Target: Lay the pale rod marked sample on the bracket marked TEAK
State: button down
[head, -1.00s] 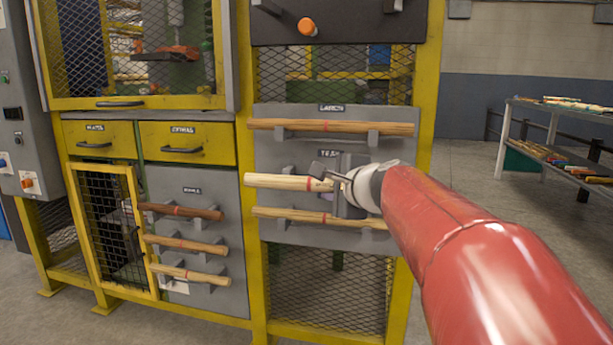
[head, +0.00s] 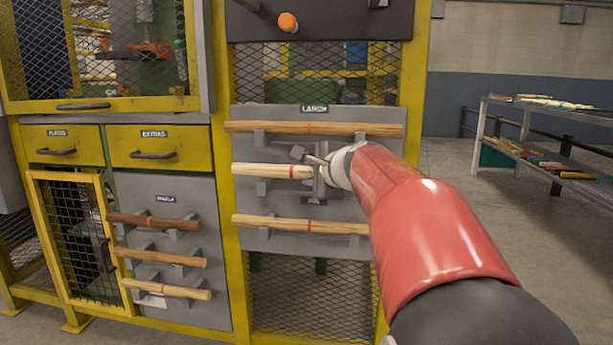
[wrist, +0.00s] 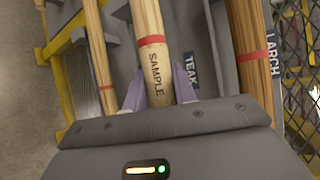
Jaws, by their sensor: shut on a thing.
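My gripper (head: 318,168) is shut on the pale rod (head: 268,171) near its red band; the rod lies level in front of the grey panel. In the wrist view the rod reads SAMPLE (wrist: 157,68), between my two fingers (wrist: 160,92). The TEAK label (wrist: 192,70) is beside it there, on the side toward the LARCH rod. In the head view my gripper hides that label. A TEAK bracket arm (head: 262,187) shows just under the rod's left part; I cannot tell whether they touch. The other bracket arm is hidden.
A rod lies on the LARCH bracket above (head: 300,128), and another (head: 290,225) lies on the bracket below, both close to the held rod. Several rods (head: 160,257) rest on the lower left panel. A shelf rack (head: 540,140) stands at the right, across open floor.

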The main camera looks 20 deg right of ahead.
jog(key=w+d, duration=0.2)
jog(key=w, duration=0.1)
jog(key=shift+w+d+p, duration=0.25)
jog(key=shift+w+p, duration=0.05)
jog(key=shift+p, duration=0.1)
jog(key=shift+w+f+b, duration=0.15)
jog(key=shift+f+b, duration=0.35)
jog(key=shift+f, duration=0.15)
jog(key=shift+f+b, duration=0.75)
jog(key=shift+b, duration=0.05)
